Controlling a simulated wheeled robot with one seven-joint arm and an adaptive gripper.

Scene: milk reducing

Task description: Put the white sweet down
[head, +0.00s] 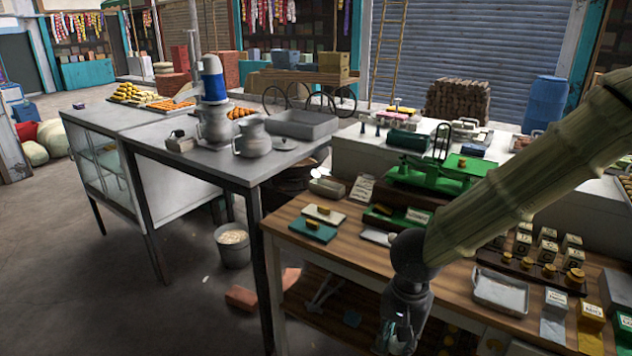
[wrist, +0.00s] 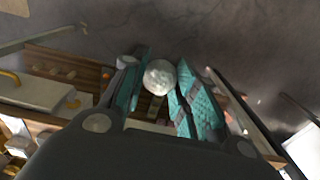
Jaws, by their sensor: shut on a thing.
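The white sweet (wrist: 160,77) is a round pale ball. In the wrist view it sits between the teal pads of my gripper (wrist: 158,92), which is shut on it. In the head view my gripper (head: 398,335) hangs low at the front edge of the wooden table (head: 345,258), near the picture's bottom edge. The sweet cannot be made out in the head view.
A green scale (head: 430,180) stands on the wooden table. A metal tray (head: 500,292) and several small labelled boxes lie to the right of my arm. A grey metal table (head: 200,158) with pots stands at left. A bucket (head: 233,245) is on the floor.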

